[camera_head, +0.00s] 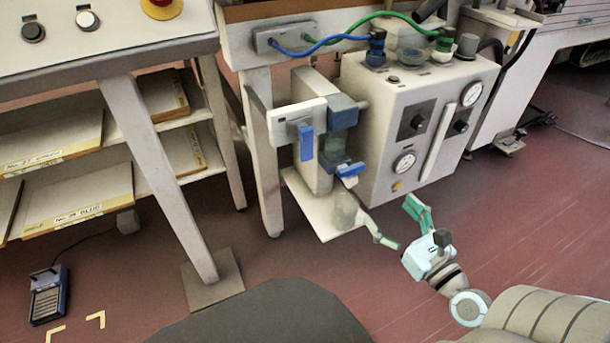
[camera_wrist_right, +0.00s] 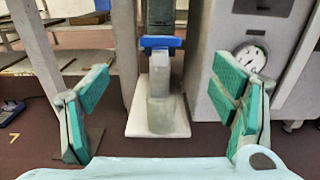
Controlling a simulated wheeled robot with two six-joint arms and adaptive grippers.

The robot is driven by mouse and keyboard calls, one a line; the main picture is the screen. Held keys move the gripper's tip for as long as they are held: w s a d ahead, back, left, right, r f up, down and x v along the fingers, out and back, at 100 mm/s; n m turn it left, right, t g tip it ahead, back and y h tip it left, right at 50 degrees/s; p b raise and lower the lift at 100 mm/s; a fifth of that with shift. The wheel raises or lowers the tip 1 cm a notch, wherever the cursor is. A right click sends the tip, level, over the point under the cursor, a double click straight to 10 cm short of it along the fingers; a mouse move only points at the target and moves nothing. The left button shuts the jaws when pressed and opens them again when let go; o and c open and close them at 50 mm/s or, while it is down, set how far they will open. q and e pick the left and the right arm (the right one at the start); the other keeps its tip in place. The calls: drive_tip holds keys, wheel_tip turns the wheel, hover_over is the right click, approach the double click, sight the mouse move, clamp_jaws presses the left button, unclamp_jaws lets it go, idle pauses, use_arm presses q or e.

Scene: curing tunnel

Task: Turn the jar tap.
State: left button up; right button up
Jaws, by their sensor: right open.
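The jar tap has a blue handle (camera_head: 349,170) below a clear bowl with a grey-blue head (camera_head: 341,110), on the side of the bench frame. In the right wrist view the blue tap handle (camera_wrist_right: 160,42) lies crosswise above a pale spout. A translucent jar (camera_head: 343,210) stands below it on a white shelf (camera_head: 312,212); the jar (camera_wrist_right: 167,114) also shows in the wrist view. My right gripper (camera_head: 388,211) is open and empty, in front of and lower than the tap, apart from it. In the wrist view the tap is between its green-padded fingers (camera_wrist_right: 163,84). My left gripper is not in view.
A grey control box (camera_head: 425,88) with gauges stands right of the tap. A larger blue lever (camera_head: 305,143) is on its left. Blue (camera_head: 330,49) and green hoses run above. A table leg (camera_head: 160,165) and shelves stand at left. The red floor in front is mostly clear.

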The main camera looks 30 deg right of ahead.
drive_tip(key=b, duration=0.1)
approach(353, 170)
drive_tip(key=w, duration=0.4)
use_arm(q)
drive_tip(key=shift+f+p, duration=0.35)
drive_tip(key=shift+p, duration=0.3)
use_arm(e)
drive_tip(key=w, duration=0.5)
drive_tip(key=shift+w+d, duration=0.15)
drive_tip(key=shift+w, duration=0.05)
drive_tip(key=c, duration=1.2)
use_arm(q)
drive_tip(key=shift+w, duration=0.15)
use_arm(e)
drive_tip(key=shift+o, duration=0.2)
drive_tip(key=shift+r, duration=0.1)
